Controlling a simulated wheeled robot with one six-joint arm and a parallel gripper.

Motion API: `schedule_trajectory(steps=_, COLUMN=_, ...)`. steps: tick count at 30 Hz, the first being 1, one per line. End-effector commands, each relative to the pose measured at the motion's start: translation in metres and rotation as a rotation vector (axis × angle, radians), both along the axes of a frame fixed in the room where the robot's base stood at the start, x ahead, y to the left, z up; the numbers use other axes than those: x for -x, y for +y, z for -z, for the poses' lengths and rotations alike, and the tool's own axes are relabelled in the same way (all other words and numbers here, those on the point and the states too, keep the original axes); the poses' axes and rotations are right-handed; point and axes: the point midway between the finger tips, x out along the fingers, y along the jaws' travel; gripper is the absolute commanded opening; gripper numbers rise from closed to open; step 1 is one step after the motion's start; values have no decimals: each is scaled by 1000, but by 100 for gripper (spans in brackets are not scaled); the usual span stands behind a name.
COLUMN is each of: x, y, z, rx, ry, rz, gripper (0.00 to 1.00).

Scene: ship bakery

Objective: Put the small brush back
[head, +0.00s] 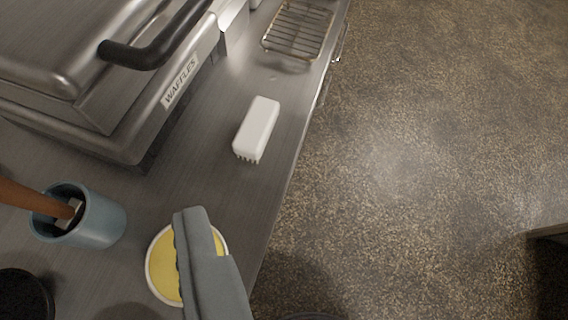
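A small white brush (257,128) lies on the steel counter in front of the waffle iron, its bristles showing at the near end. A wooden-handled tool (38,200) with a pale metal collar leans in a blue-grey cup (98,218) at the left; its lower end is hidden in the cup. My gripper (195,225) shows as one grey finger shape at the bottom, over a bowl of yellow contents (162,265) and apart from the white brush. A second finger cannot be made out.
A steel waffle iron (100,105) with a black handle (155,50) fills the upper left. A wire rack (298,30) stands at the counter's far end. A dark round object (25,297) is at lower left. The counter (195,175) drops off to speckled floor (430,150) at right.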

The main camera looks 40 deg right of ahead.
Motion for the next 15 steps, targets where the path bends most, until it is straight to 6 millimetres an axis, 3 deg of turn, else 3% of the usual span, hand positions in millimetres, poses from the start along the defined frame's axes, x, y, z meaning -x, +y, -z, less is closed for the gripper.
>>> schedule_trajectory(steps=9, x=71, y=34, z=-14, rx=150, ry=-337, rz=-129, gripper=54)
schedule_trajectory(steps=15, x=104, y=45, z=-18, rx=219, ry=-492, rz=-171, gripper=54)
